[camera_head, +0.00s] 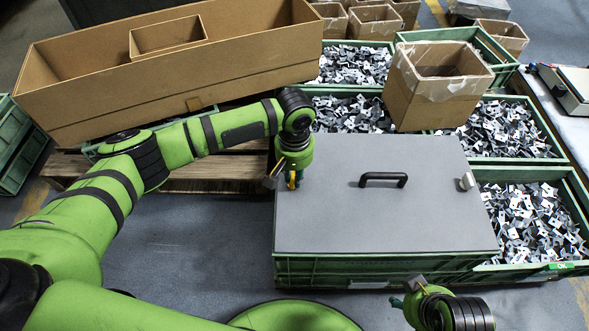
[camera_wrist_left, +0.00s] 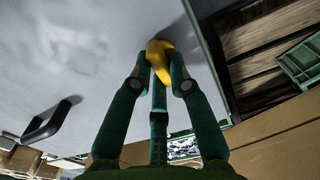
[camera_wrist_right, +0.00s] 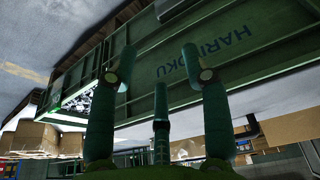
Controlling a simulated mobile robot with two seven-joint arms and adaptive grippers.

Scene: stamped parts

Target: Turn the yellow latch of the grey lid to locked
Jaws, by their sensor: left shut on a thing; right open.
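The grey lid (camera_head: 385,215) lies on a green crate and has a black handle (camera_head: 383,178) in its middle. The yellow latch (camera_wrist_left: 158,55) sits near the lid's left edge, seen between the fingers in the left wrist view. My left gripper (camera_head: 293,182) reaches down onto it and is shut on it; the fingers hide part of the latch. In the head view only a bit of yellow shows. My right gripper (camera_wrist_right: 197,65) is open and empty, in front of the crate's green side wall (camera_wrist_right: 180,75); in the head view it is at the bottom, partly out of frame.
Green crates of stamped metal parts (camera_head: 535,220) stand right of and behind the lid. An open cardboard box (camera_head: 435,85) rests on crates behind it. A long cardboard box (camera_head: 165,85) stands on a pallet at the left.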

